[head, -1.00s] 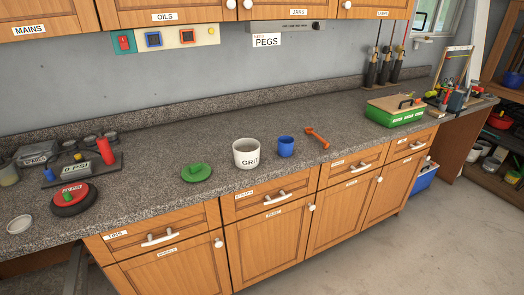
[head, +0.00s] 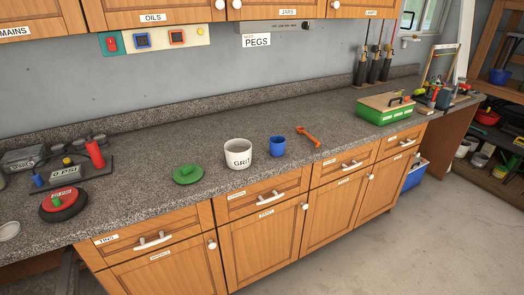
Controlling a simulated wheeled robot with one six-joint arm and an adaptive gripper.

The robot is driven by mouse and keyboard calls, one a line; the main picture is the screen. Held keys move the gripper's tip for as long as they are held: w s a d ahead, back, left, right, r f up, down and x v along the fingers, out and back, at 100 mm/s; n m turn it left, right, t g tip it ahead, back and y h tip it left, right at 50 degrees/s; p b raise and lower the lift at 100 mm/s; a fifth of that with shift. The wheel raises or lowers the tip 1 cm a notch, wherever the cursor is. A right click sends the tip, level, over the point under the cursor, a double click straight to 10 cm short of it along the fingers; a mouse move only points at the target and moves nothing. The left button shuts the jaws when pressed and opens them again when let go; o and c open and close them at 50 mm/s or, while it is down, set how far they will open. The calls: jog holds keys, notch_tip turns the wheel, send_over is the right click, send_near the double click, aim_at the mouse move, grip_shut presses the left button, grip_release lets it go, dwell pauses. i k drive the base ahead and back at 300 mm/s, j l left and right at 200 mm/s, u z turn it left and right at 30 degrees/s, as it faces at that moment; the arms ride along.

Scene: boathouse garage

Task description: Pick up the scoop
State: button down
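No scoop can be told for certain. A long, thin orange tool (head: 308,137) lies on the speckled grey worktop (head: 235,205), right of a small blue cup (head: 277,146); it has a handle and wider ends, and is too small to tell if it is a scoop or a wrench. The blue cup stands upright beside a white pot marked GRIT (head: 238,154). A green round lid-like piece with a knob (head: 187,174) lies left of the pot. My gripper is not in view.
A green box with a wooden top (head: 384,111) stands farther right. A red-and-black round item (head: 63,205) and a grey block stand at the left. Wall cabinets (head: 155,8) overhang the back.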

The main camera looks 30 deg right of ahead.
aim_at(300, 129)
jog(key=i+l+z, duration=0.1)
jog(key=z, duration=0.3)
jog(key=i+z, duration=0.1)
jog(key=z, duration=0.35)
jog(key=i+z, duration=0.15)
jog(key=z, duration=0.25)
jog(key=i+j+z, duration=0.2)
jog(key=i, duration=0.35)
jog(key=i+j+z, duration=0.2)
jog(key=i, duration=0.4)
jog(key=l, duration=0.1)
